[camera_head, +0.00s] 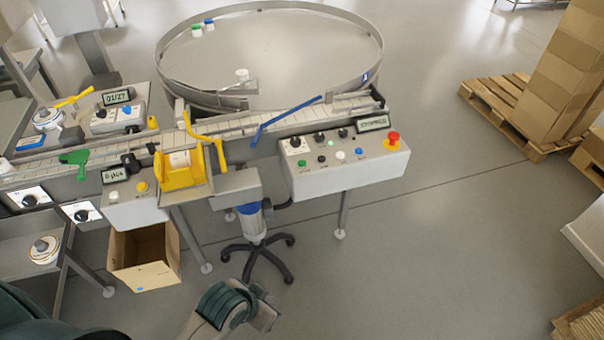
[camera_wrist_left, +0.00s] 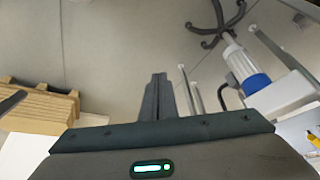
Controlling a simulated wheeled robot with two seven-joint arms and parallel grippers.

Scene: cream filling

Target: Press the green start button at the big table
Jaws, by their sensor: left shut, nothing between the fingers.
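The big round table (camera_head: 300,45) stands at the back with a raised metal rim. In front of it, past the conveyor, is a white control box (camera_head: 350,178). A small green button (camera_head: 302,163) sits at the left of its sloped top. White and blue buttons, black knobs, a red emergency knob (camera_head: 393,139) and a small display (camera_head: 373,123) share the panel. My left gripper (camera_head: 265,308) is low at the bottom centre, well below and left of the box, apart from it. Its fingers (camera_wrist_left: 158,90) are together and empty in the left wrist view. My right gripper is not in view.
A conveyor (camera_head: 230,128) with blue and yellow guide bars runs before the round table. A motor on a wheeled stand (camera_head: 254,225) and an open cardboard box (camera_head: 146,262) are below it. Cartons on a pallet (camera_head: 512,110) stand right. Floor right of the stand is clear.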

